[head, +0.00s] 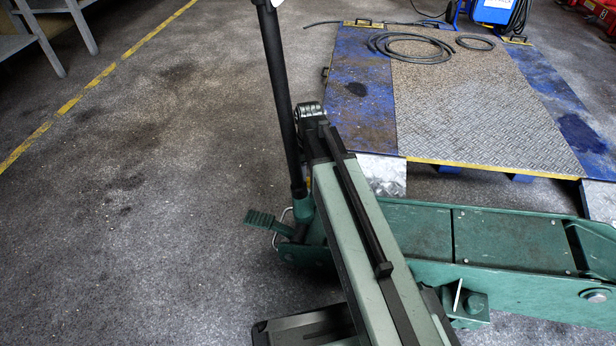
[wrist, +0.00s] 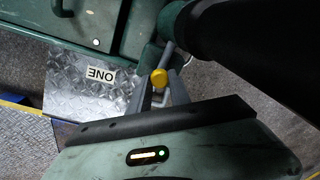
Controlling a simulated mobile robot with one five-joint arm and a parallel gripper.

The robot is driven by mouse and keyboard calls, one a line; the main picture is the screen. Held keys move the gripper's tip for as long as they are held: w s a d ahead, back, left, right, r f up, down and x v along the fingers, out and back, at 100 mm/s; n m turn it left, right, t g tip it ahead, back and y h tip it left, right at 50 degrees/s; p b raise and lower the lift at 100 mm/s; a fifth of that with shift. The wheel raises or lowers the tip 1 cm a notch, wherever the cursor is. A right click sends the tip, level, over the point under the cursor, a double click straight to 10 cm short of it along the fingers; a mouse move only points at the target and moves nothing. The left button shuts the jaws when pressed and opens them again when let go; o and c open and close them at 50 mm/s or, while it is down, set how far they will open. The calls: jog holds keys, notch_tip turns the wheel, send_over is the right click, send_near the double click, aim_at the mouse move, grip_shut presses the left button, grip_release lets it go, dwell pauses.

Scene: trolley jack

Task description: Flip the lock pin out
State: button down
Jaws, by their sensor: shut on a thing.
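The green trolley jack (head: 510,240) lies across the right of the head view, with its black handle (head: 280,95) standing nearly upright at its left end. In the wrist view the handle (wrist: 265,45) fills the upper right. The lock pin, with a round yellow knob (wrist: 158,78) and a thin metal rod, shows beside the handle's base. My gripper (wrist: 162,90) has its grey fingers around the pin, shut on it just at the knob. In the head view my own arm hides the gripper and most of the pin.
A green foot pedal (head: 262,220) sticks out left of the handle base. Behind the jack is a blue-edged ramp platform (head: 470,100) with coiled cable (head: 405,45). A metal plate marked ONE (wrist: 75,80) lies left in the wrist view. Floor on the left is clear.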

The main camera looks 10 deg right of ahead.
dwell(0.8)
jog(key=shift+w+d, duration=0.5)
jog(key=shift+w, duration=0.4)
jog(key=shift+w+d, duration=0.5)
jog(key=shift+w, duration=0.4)
jog(key=c, duration=1.2)
grip_release()
notch_tip(320, 180, up, 8)
jog(key=p, duration=0.7)
jog(key=shift+p, duration=0.4)
